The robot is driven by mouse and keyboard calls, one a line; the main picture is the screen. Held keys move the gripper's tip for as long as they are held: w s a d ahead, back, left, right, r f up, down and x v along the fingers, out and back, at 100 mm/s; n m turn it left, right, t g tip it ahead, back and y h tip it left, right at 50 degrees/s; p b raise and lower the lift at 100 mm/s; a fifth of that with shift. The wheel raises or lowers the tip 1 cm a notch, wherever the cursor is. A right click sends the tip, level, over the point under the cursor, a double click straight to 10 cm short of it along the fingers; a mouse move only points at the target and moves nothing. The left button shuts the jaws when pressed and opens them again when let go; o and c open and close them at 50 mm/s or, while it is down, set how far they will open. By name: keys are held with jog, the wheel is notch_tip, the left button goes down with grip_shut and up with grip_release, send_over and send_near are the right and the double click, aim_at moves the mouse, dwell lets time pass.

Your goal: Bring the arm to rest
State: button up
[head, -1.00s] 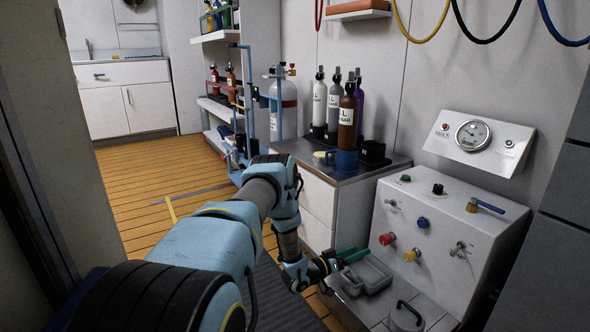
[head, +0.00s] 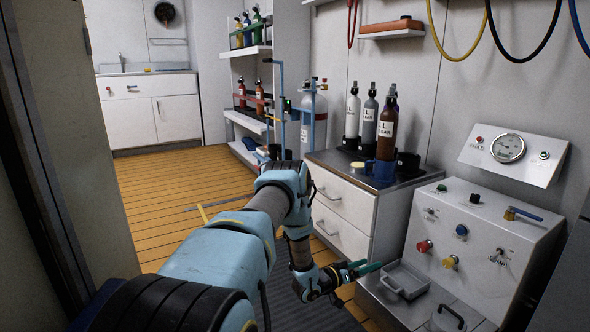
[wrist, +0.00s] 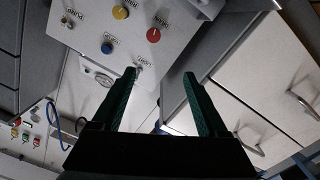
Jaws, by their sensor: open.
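My gripper (head: 362,268) is at the end of my blue and black arm, low in front of the drawer cabinet and left of the fill panel. In the wrist view my gripper (wrist: 160,85) shows two green fingers spread apart with nothing between them. The fill panel (head: 478,240) carries red, yellow and blue knobs and a blue-handled valve; it also shows in the wrist view (wrist: 130,45). My arm is bent, with the forearm hanging down to the gripper.
A grey tray (head: 405,279) lies just right of my gripper on the low ledge. The drawer cabinet (head: 345,205) bears several cylinders and a blue cup-like holder (head: 380,169). A gauge box (head: 513,152) hangs on the wall. Open wooden floor (head: 170,190) lies to the left.

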jog(key=w+a+r+y, duration=0.6)
jog(key=a+r, duration=0.1)
jog(key=r, duration=0.3)
jog(key=s+a+r+n+y+p, duration=0.2)
jog(key=a+r+y, duration=0.3)
jog(key=a+r, duration=0.3)
jog(key=s+a+r+n+g+y, duration=0.1)
jog(key=s+a+r+y, duration=0.1)
jog(key=s+a+r, duration=0.3)
jog(key=s+a+r+n+g+y, duration=0.1)
jog(key=s+a+r+g+y, duration=0.15)
jog(key=s+a, duration=0.4)
jog(key=s+a+r+n+g+p, duration=0.1)
jog(key=s+a+r, duration=0.15)
jog(key=s, duration=0.65)
jog(key=s+a+r+n+g+p, duration=0.1)
jog(key=s+r+g, duration=0.15)
jog(key=s, duration=0.75)
notch_tip(320, 180, up, 38)
jog(key=w+p, duration=0.1)
jog(key=p, duration=3.6)
jog(key=shift+t, duration=0.3)
